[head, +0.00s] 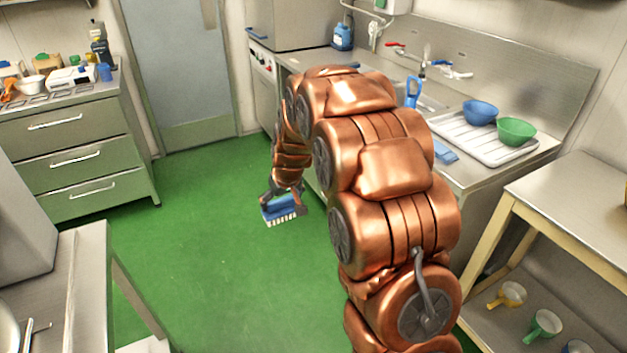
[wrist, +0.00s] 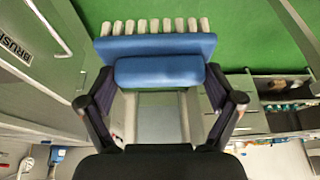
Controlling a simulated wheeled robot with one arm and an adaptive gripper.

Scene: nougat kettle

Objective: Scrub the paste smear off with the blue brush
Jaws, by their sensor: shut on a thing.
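My gripper (head: 283,190) is shut on the blue brush (head: 282,211) and holds it in the air above the green floor, with its pale bristles pointing down in the head view. In the wrist view the brush (wrist: 157,47) sits between the two fingers of my gripper (wrist: 160,88), its row of white bristles at the far side. The bristles touch nothing that I can see. I cannot make out a paste smear in either view. My arm hides part of the sink counter in the head view.
The sink counter at the right bears a white drainboard (head: 480,140) with a blue bowl (head: 480,112) and a green bowl (head: 516,131). A drawer unit (head: 75,140) stands at the left and a steel table (head: 545,205) at the right. The green floor (head: 200,250) is open between them.

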